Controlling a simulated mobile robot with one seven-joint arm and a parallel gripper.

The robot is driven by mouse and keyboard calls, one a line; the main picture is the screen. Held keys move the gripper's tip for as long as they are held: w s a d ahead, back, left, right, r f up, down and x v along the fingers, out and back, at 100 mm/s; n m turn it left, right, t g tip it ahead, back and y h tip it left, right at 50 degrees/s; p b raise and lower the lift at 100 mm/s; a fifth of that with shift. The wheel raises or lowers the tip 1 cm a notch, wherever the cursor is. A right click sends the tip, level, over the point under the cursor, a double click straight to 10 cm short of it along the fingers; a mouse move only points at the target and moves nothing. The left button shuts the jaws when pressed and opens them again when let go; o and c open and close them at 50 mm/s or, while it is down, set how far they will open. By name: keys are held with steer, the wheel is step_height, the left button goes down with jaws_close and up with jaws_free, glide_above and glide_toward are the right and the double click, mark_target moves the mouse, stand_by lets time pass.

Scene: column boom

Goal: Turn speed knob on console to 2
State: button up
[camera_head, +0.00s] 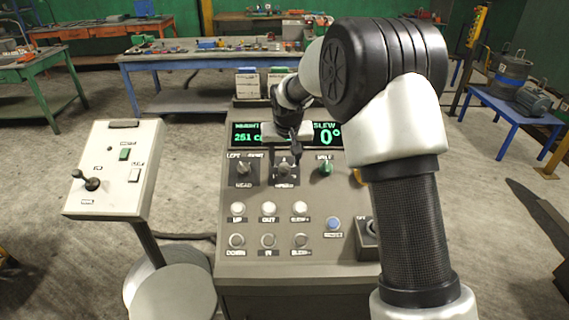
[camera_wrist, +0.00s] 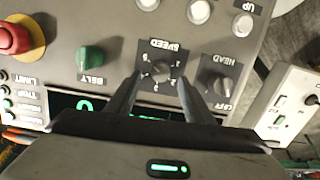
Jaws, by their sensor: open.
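The speed knob (camera_head: 285,171) is a dark knob on a black square plate in the console's upper row. In the wrist view, upside down, the speed knob (camera_wrist: 160,70) sits under its SPEED label with small numerals around it. Its pointer setting is too small to read surely. My gripper (camera_wrist: 159,80) is open, with one finger on each side of the knob; gaps show between fingers and knob, and whether the tips reach its height cannot be told. In the head view my gripper (camera_head: 294,150) hangs just above the knob, partly hiding the plate.
The head knob (camera_head: 244,170) and green belt knob (camera_head: 325,167) flank the speed knob closely. Below are white buttons (camera_head: 269,209) and a blue button (camera_head: 333,223). A red mushroom button (camera_wrist: 14,38) shows in the wrist view. A lever box (camera_head: 115,170) stands left.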

mark_target(284, 166)
steer(key=shift+x, duration=1.85)
steer(key=c, duration=1)
steer(key=shift+c, duration=0.2)
